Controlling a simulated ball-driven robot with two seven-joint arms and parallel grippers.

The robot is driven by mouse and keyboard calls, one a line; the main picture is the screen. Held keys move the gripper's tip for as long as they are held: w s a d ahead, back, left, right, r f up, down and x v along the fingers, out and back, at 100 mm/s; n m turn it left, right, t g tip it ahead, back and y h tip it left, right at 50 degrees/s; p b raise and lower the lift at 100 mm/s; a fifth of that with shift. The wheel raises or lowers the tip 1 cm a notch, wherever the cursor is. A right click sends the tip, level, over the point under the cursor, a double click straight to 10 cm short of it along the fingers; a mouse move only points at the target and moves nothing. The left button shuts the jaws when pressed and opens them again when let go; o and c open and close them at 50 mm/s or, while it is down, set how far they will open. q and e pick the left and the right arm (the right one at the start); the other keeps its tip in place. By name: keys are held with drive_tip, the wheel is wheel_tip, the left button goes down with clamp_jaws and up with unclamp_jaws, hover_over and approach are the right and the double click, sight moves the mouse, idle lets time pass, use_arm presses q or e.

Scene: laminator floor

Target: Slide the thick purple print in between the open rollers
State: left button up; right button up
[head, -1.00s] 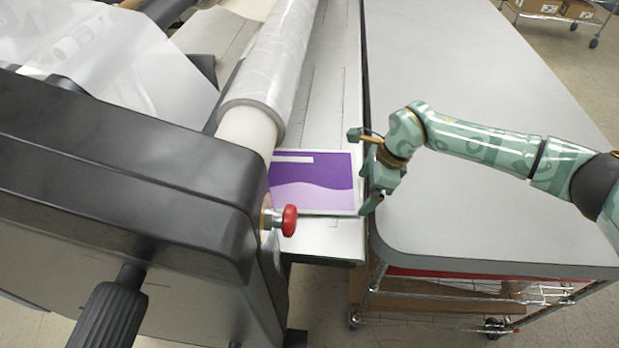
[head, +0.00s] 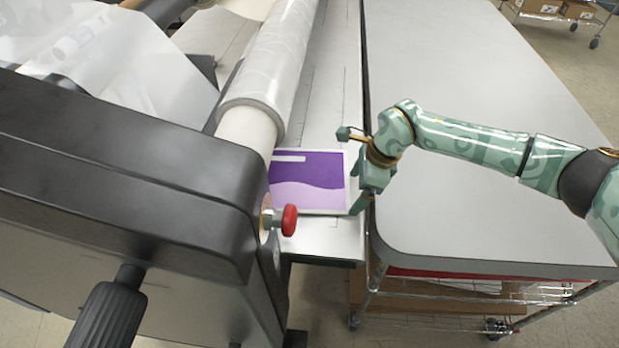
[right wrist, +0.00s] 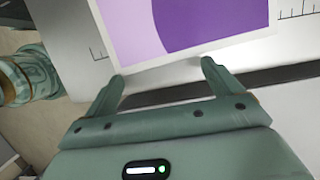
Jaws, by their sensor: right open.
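The purple print (head: 308,180), with a white border and a pale wave, lies flat on the laminator's light feed table (head: 325,235). Its left end goes out of sight at the roller (head: 247,130) and black side housing, so how far it reaches between the rollers is hidden. My right gripper (head: 357,195) is at the print's right edge. In the right wrist view the two fingers of my right gripper (right wrist: 162,70) are spread, with their tips at the white border of the print (right wrist: 185,25); I cannot tell whether they touch. My left gripper is not in view.
A film roll (head: 272,65) runs above the feed table. A red knob (head: 289,220) sticks out from the black housing (head: 130,170) near the print's front edge. A grey table (head: 480,80) with a clear top adjoins on the right. A cart with boxes (head: 560,8) stands far back.

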drive_tip(key=shift+d+f, duration=0.1)
drive_tip(key=shift+d, duration=0.1)
idle(0.3)
drive_tip(key=shift+w+d, duration=0.15)
drive_tip(key=shift+w, duration=0.25)
drive_tip(key=shift+a, duration=0.2)
drive_tip(key=shift+w+a+b, duration=0.25)
drive_tip(key=shift+a+b, duration=0.1)
drive_tip(key=shift+a, duration=0.95)
drive_tip(key=shift+w+a, duration=0.1)
drive_tip(key=shift+d, duration=0.25)
